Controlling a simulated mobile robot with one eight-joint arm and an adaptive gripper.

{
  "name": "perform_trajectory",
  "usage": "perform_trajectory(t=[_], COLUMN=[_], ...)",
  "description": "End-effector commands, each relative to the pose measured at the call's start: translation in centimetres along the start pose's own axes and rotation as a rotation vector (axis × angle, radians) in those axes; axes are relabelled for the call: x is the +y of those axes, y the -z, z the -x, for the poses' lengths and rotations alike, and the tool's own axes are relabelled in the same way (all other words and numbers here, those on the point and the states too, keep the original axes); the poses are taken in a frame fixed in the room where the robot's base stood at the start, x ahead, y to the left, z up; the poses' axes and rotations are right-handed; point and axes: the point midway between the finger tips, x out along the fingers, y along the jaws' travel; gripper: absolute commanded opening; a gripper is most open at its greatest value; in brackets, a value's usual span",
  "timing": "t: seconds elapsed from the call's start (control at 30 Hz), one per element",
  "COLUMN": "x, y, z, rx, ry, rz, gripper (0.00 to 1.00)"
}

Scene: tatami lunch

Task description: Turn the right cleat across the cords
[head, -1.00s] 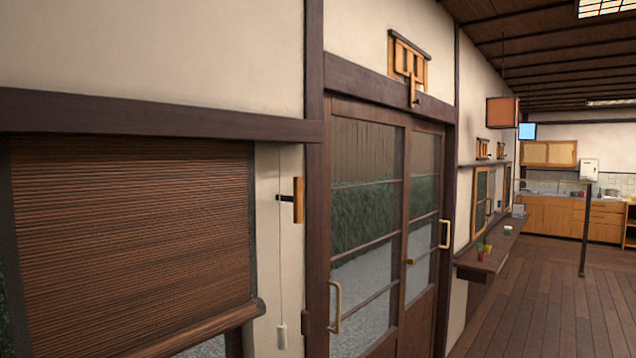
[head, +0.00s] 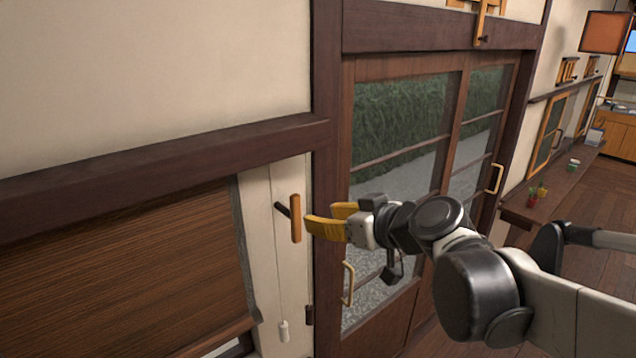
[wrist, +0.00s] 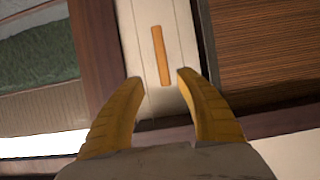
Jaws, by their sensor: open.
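The cleat (head: 296,218) is a light wooden bar on a dark peg, on the pale wall strip between the blind and the door frame. It stands upright, along the cord. A thin pale cord (head: 276,262) hangs just left of it in the head view, with a white pull (head: 284,331) at its end. My gripper (head: 312,222) has yellow fingers and is just right of the cleat, open and empty. In the wrist view the cleat (wrist: 161,56) lies ahead of the gap between the open fingertips (wrist: 158,78), apart from both.
A brown slatted blind (head: 120,275) hangs left of the cleat. A dark post (head: 328,200) and a glazed sliding door (head: 405,150) with a pale handle (head: 348,283) stand to the right. A dark beam (head: 160,155) runs above the blind.

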Motion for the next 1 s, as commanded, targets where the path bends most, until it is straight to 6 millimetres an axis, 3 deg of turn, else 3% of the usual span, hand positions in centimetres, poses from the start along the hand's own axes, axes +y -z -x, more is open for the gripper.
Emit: perform_trajectory(t=[0.53, 0.7, 1.0], x=[-0.1, 0.0, 0.0], y=[-0.1, -0.1, -0.2], z=[-9.0, -10.3, -10.5], rx=[-0.001, -0.001, -0.001], ry=[0.001, 0.0, 0.0], rz=[0.001, 0.0, 0.0], gripper=[0.41, 0.41, 0.41])
